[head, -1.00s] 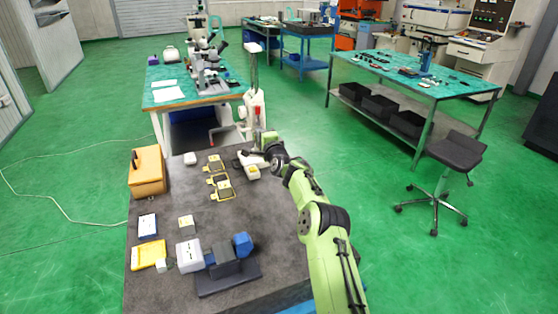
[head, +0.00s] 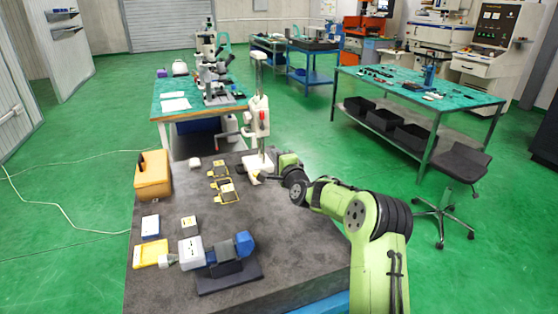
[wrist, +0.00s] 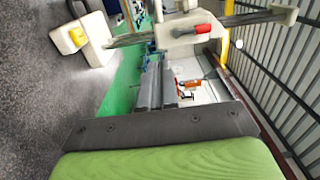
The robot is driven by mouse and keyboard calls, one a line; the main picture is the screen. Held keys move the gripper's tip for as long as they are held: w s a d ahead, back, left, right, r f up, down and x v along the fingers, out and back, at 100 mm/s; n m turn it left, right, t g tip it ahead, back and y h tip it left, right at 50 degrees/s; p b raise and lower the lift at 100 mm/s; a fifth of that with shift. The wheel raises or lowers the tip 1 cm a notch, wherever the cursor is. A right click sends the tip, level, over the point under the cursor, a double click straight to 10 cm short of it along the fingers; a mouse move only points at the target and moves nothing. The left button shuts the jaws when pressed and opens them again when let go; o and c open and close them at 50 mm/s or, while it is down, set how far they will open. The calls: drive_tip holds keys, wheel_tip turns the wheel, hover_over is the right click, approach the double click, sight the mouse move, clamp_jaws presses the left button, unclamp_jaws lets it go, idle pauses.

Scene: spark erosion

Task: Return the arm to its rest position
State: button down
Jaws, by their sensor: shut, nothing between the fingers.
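My green arm reaches in from the lower right of the head view and bends over the right side of the grey table (head: 285,268). My gripper (head: 264,177) is beside the foot of the white stand (head: 259,130); its fingertips are hard to make out there. In the wrist view my gripper (wrist: 157,84) has its dark fingers together with nothing between them. The white stand with its red lever (wrist: 203,28) shows beyond the fingers, tipped sideways in that view.
An orange box (head: 152,177), yellow frames (head: 221,177) and a blue-and-grey device (head: 229,258) are on the table. A green-topped bench (head: 418,86) and a stool (head: 455,165) stand to the right. Green floor lies open between them.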

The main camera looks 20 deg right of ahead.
drive_tip(key=s+a+r+n+g+y, duration=0.1)
drive_tip(key=s+a+r+n+g, duration=0.2)
drive_tip(key=s+a+n, duration=0.3)
drive_tip(key=s+a+r+n+g+y, duration=0.1)
drive_tip(key=s+a+r+n+g, duration=0.3)
drive_tip(key=s+a, duration=0.45)
drive_tip(key=s+f+n+g, duration=0.1)
drive_tip(key=s+f+n, duration=0.1)
drive_tip(key=s, duration=1)
drive_tip(key=s+d+f+n+g+h, duration=0.1)
drive_tip(key=s+n+g, duration=0.1)
drive_tip(key=s, duration=1)
drive_tip(key=s+f+n+g+h+p, duration=0.1)
drive_tip(key=s+n, duration=0.3)
drive_tip(key=s, duration=0.8)
drive_tip(key=shift+s+d+f+g, duration=0.25)
drive_tip(key=shift+d+f+g, duration=0.05)
drive_tip(key=shift+f+g, duration=0.45)
